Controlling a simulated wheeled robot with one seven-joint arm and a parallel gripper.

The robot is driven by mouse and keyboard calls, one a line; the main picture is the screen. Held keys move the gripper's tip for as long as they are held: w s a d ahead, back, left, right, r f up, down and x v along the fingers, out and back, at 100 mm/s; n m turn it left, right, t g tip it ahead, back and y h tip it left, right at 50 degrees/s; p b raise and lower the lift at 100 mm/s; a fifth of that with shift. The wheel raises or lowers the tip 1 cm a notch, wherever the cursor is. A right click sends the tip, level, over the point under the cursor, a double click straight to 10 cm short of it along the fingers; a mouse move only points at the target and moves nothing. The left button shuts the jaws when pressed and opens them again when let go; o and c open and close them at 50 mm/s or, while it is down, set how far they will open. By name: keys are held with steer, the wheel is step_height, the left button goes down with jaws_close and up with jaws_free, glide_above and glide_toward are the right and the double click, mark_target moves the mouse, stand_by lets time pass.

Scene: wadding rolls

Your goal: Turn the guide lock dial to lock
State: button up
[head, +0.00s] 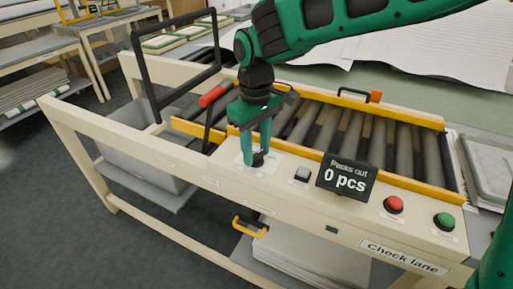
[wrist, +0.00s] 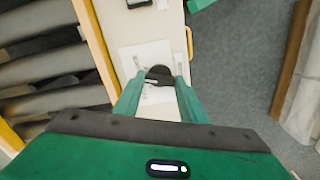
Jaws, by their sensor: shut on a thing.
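The guide lock dial (head: 257,159) is a small dark round knob on a white label plate on the cream front panel of the roller lane. It also shows in the wrist view (wrist: 158,75), with a pale pointer mark on it that lies roughly sideways in that picture. My green gripper (head: 257,157) points down over the panel, with its fingers on both sides of the dial. In the wrist view the two fingertips (wrist: 161,78) flank the dial, shut on it. The fingers hide parts of the plate's lettering, and I cannot read it.
Right of the dial are a grey switch (head: 302,174), a "Packs out 0 pcs" display (head: 346,178), a red button (head: 393,204) and a green button (head: 444,221). A red-tipped lever (head: 213,96) and a black frame (head: 142,75) stand left of my gripper. Rollers (head: 340,130) lie behind.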

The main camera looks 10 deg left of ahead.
mark_target(257, 152)
steer(key=m, duration=0.4)
steer(key=shift+w+r, duration=0.15)
steer(key=shift+w, duration=0.15)
steer(key=shift+m, duration=0.3)
steer(key=o, duration=1.1)
steer(key=shift+c, duration=0.2)
steer(key=shift+s, duration=0.1)
step_height(257, 152, up, 11)
steer(key=shift+f, duration=0.2)
